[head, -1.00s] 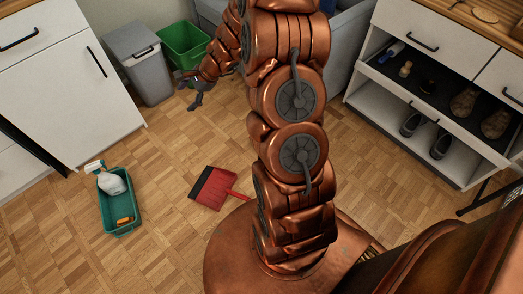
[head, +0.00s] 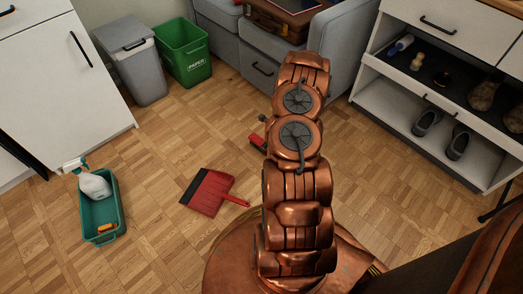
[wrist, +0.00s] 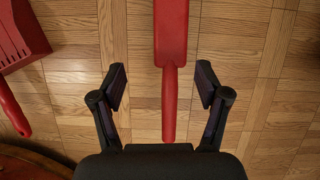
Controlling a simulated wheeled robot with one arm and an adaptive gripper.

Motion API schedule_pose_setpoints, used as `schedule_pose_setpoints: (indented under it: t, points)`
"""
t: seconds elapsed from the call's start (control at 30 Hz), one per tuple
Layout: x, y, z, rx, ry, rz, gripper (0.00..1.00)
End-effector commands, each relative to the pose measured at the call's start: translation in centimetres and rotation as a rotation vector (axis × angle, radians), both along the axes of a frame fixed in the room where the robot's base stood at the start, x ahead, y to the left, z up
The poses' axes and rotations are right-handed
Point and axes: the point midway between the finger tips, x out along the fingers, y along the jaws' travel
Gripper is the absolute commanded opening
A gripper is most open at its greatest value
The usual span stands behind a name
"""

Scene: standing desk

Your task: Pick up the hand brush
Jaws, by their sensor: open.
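The red hand brush (wrist: 171,28) lies on the wooden floor in the wrist view. Its handle points towards me and lies between the two fingers of my gripper (wrist: 162,85). My gripper is open with a gap on both sides of the handle, wider on the left. I cannot tell how high above the floor the fingers are.
A red dustpan (head: 210,192) lies left of my arm; it also shows in the wrist view (wrist: 20,38). A green tray (head: 98,219) with a spray bottle (head: 94,183) is farther left. Bins, a grey sofa (head: 339,50) and a shoe cabinet (head: 400,115) stand around the floor.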

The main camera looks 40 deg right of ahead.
Motion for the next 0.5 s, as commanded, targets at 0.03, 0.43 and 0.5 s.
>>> schedule_pose_setpoints:
  t: [0.03,0.43,0.5]
  points:
    - [-0.5,-0.3,-0.9,0.002,0.009,-0.017,0.75]
    - [-0.1,-0.6,-3.7,0.003,0.018,-0.035,0.75]
    - [0.1,-0.6,-3.9,0.003,0.017,-0.035,0.75]
